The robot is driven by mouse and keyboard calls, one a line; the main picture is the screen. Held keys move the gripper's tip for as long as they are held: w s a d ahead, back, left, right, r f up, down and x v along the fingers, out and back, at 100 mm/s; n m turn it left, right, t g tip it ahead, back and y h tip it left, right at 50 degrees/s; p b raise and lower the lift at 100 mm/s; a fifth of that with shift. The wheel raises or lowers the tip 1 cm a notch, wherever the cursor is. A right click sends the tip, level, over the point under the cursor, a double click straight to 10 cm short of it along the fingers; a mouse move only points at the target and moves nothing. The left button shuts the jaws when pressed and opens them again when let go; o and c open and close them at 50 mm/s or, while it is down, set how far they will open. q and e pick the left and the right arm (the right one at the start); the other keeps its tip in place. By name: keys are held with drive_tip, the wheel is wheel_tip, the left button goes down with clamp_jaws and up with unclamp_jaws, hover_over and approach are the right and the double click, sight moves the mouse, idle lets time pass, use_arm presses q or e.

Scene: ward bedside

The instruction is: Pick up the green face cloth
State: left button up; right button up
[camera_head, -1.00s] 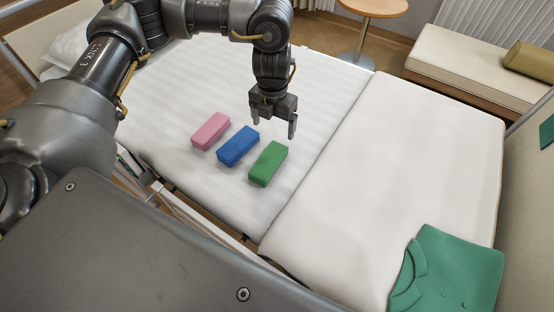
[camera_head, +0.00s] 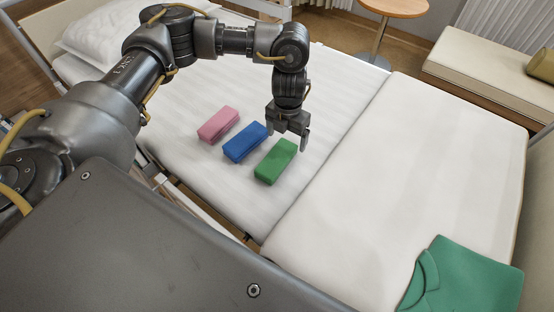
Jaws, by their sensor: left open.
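The green face cloth (camera_head: 276,162) is a folded oblong block on the white bed. It is the rightmost of three similar blocks in a row. My left gripper (camera_head: 291,142) is open and points down just above the far end of the green cloth. Its fingertips overlap the cloth's far end in the picture; I cannot tell whether they touch it. My right gripper is not in view.
A blue folded cloth (camera_head: 245,142) lies close left of the green one, and a pink one (camera_head: 218,124) lies beyond it. A green garment (camera_head: 468,277) lies at the bed's lower right. The bed's right section (camera_head: 400,170) is mostly clear.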

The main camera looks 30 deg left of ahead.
sight(285, 146)
use_arm(q)
wheel_tip(285, 146, down, 5)
drive_tip(key=shift+a+f, duration=0.1)
drive_tip(key=shift+a, duration=0.05)
drive_tip(key=c, duration=1.1)
drive_tip(key=shift+o, duration=0.2)
